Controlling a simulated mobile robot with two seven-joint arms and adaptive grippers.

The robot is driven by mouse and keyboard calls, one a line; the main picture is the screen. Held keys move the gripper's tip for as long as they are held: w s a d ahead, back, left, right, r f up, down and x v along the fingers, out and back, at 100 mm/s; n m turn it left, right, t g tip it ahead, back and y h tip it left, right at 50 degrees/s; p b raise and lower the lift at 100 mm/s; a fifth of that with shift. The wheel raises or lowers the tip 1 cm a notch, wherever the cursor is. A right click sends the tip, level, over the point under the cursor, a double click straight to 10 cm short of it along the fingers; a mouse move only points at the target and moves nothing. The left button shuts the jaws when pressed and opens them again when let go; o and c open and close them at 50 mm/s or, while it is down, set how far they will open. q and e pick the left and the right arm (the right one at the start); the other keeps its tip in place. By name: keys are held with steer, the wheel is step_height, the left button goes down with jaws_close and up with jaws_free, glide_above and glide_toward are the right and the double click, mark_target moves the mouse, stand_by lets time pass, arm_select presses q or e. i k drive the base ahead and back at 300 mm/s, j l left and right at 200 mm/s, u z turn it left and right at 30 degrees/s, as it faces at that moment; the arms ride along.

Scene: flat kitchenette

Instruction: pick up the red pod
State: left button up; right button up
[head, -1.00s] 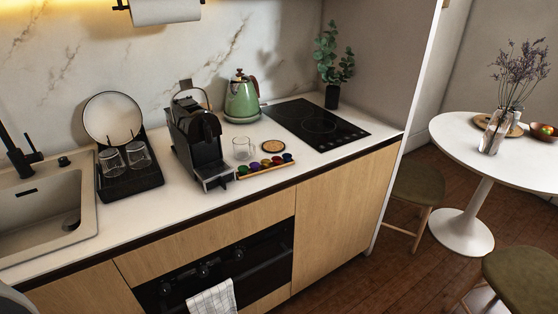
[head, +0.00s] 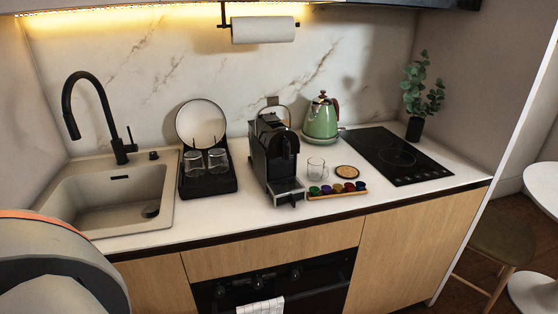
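A row of small coloured pods stands in a shallow wooden tray (head: 340,194) on the white counter, right of the black coffee machine (head: 272,155). The red pod (head: 349,187) appears to be toward the right of the row, beside a dark blue one at the right end; the pods are small and their colours hard to separate. Neither of my grippers is in view. A rounded grey part with an orange edge at the lower left looks like part of my own arm.
A glass mug (head: 316,169) and a round coaster (head: 347,172) stand just behind the pods. A green kettle (head: 321,120), black hob (head: 398,156), dish rack (head: 207,182) and sink (head: 110,196) share the counter. The counter's front edge is close to the tray.

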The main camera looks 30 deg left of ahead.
mark_target(349, 186)
steer(key=i+l+u, duration=0.15)
steer(key=u, duration=0.3)
steer(key=i+l+u, duration=0.1)
steer(key=l+u, duration=0.35)
steer(key=i+l+u, duration=0.15)
steer(key=l, duration=0.3)
steer(key=l+u, duration=0.1)
steer(key=l, duration=0.35)
